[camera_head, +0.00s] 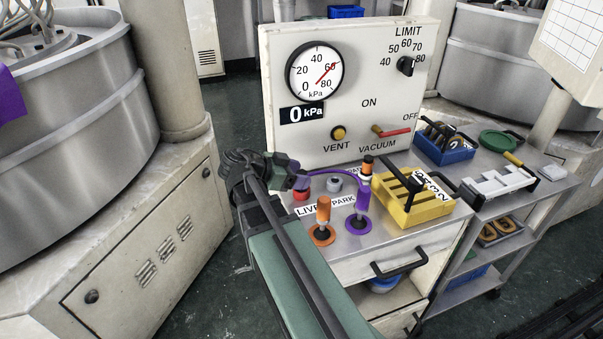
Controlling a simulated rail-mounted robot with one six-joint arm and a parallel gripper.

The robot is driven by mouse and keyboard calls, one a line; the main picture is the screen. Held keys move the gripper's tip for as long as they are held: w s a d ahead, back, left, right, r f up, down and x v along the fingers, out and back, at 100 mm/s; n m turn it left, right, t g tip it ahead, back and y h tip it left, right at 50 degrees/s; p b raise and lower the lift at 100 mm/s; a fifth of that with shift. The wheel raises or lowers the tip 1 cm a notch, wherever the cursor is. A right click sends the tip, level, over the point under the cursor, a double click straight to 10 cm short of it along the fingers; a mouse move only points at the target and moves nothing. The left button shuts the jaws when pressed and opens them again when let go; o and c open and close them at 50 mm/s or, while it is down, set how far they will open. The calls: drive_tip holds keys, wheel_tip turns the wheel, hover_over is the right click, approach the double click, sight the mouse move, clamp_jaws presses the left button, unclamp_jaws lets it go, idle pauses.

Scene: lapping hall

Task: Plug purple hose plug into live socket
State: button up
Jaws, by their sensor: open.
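The purple hose plug (362,199) stands upright over a purple-ringed socket (359,225) on the grey bench top. Its purple hose (333,175) arcs left to my gripper and is hidden behind it. My gripper (301,176) is open, left of the purple plug and apart from it, over the back left of the bench top. A white label reading LIVE (308,211) lies left of one reading PARK (343,200). A red round fitting (301,195) and a grey one (334,184) sit behind them. I cannot tell which fitting is the live socket.
An orange plug (323,210) stands in an orange-ringed socket beside the purple one. Another orange-and-black piece (367,168) stands behind. A yellow rack (417,207) is to the right. The gauge panel (350,110), reading 0 kPa on its display, rises at the back, with a red vacuum lever (394,133).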

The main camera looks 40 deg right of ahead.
drive_tip(key=p+v, duration=0.3)
drive_tip(key=v, duration=0.6)
drive_tip(key=shift+a, duration=0.2)
drive_tip(key=shift+r, duration=0.1)
drive_tip(key=s+a+f+n+t+y+p, duration=0.1)
drive_tip(key=s+a+f+n+t+y, duration=0.1)
drive_tip(key=a+n+y, duration=0.4)
drive_tip(key=s+a+f+n+t+y+p, duration=0.2)
drive_tip(key=a+f+n+y, duration=0.3)
drive_tip(key=a+n, duration=0.8)
drive_tip(key=n+y, duration=0.1)
drive_tip(key=n, duration=0.1)
drive_tip(key=shift+s+a+n, duration=0.15)
drive_tip(key=shift+a+n, duration=0.15)
drive_tip(key=shift+n, duration=0.1)
drive_tip(key=shift+f, duration=0.1)
